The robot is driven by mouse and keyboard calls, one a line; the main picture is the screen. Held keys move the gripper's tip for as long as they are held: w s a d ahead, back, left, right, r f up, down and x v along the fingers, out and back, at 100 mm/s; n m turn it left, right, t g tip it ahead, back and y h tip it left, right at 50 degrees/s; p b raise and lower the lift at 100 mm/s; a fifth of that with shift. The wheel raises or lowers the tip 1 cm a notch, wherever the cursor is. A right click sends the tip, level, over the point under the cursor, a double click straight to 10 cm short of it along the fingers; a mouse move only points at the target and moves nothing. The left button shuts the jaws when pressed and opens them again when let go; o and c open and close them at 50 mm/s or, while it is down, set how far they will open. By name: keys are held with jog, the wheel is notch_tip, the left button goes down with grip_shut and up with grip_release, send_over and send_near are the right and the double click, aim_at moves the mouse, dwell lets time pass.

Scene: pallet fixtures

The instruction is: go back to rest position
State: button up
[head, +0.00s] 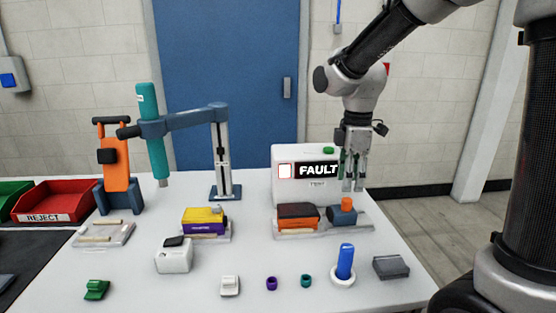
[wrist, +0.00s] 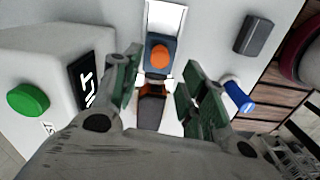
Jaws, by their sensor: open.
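My gripper (head: 354,170) hangs pointing down above the right part of the white table, in front of the white FAULT box's right side. Its green-padded fingers (wrist: 160,90) are apart, with nothing between them. In the wrist view, a blue block with an orange button (wrist: 159,57) shows beyond the fingertips. It also shows in the head view (head: 342,213), below the gripper, at the right end of a fixture with an orange and black block (head: 298,216). The gripper is clear of both.
The FAULT box (head: 290,190) has a green button (wrist: 28,100). A teal tool on a stand (head: 222,160) and an orange device (head: 116,170) stand left. A purple-yellow block (head: 204,221), blue peg (head: 345,262) and grey block (head: 391,267) are on the table. A red REJECT bin (head: 60,196) is far left.

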jog(key=s+m, duration=0.1)
jog(key=s+f+m, duration=0.1)
jog(key=m, duration=0.1)
jog(key=shift+d+m, duration=0.3)
jog(key=shift+d, duration=0.05)
jog(key=s+d+r+m+t, duration=0.2)
jog(key=s+d+r+m, duration=0.2)
jog(key=s+d+m, duration=0.2)
jog(key=s+d+r+m+t, duration=0.2)
jog(key=s+d+r+m, duration=0.2)
jog(key=s, duration=0.7)
jog(key=d+m, duration=0.2)
jog(key=m, duration=0.1)
